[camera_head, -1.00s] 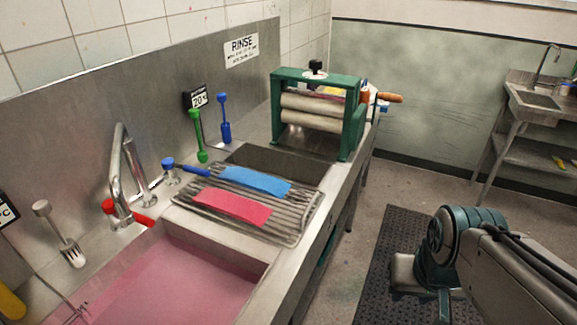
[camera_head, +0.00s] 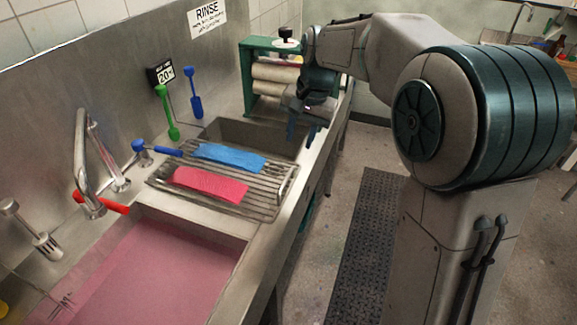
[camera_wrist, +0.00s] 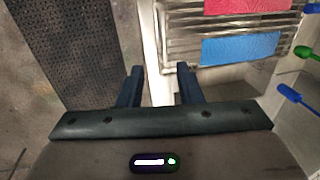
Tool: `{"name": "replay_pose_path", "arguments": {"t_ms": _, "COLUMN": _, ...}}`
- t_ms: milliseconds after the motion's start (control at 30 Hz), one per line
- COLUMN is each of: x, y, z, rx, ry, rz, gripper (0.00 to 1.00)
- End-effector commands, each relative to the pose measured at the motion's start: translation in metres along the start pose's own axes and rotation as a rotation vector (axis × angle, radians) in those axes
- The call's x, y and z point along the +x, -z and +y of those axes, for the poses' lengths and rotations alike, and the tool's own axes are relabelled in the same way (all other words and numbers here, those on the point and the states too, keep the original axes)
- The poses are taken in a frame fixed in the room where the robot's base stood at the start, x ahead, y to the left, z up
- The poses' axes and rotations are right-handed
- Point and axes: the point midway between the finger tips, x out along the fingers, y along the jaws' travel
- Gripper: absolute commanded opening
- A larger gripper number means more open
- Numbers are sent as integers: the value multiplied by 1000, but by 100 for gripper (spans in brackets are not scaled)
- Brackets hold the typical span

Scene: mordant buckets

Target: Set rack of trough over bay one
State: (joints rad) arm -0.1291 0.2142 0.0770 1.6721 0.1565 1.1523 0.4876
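A wire rack (camera_head: 268,187) lies flat between the two sink basins, partly over the far one; its bars also show in the wrist view (camera_wrist: 180,32). A pink cloth (camera_head: 208,184) and a blue cloth (camera_head: 228,157) lie on it. The near basin (camera_head: 155,265) holds pink liquid. The far basin (camera_head: 255,135) looks empty and is partly covered. I cannot tell which is bay one. My gripper (camera_head: 301,136) points down near the counter's front edge, beyond the rack's right end. In the wrist view (camera_wrist: 159,72) its fingers are apart with nothing between them.
A green-framed roller wringer (camera_head: 272,75) stands beyond the far basin. Green (camera_head: 166,112) and blue (camera_head: 193,92) tools stand against the splashback. A dark floor mat (camera_head: 365,240) lies in front of the counter.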

Motion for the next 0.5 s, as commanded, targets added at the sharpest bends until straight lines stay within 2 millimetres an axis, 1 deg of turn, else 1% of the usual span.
{"name": "replay_pose_path", "arguments": {"t_ms": 33, "x": 1, "y": 3, "z": -4, "rx": 4, "ry": 2, "rz": -5, "gripper": 32}}
{"name": "replay_pose_path", "arguments": {"t_ms": 133, "x": 6, "y": 4, "z": -6, "rx": 11, "ry": 4, "rz": -10, "gripper": 32}}
{"name": "replay_pose_path", "arguments": {"t_ms": 233, "x": 18, "y": 4, "z": -6, "rx": 12, "ry": 3, "rz": -11, "gripper": 32}}
{"name": "replay_pose_path", "arguments": {"t_ms": 367, "x": 42, "y": 4, "z": -6, "rx": 12, "ry": 2, "rz": -12, "gripper": 32}}
{"name": "replay_pose_path", "arguments": {"t_ms": 500, "x": 73, "y": 3, "z": -6, "rx": 12, "ry": 2, "rz": -13, "gripper": 32}}
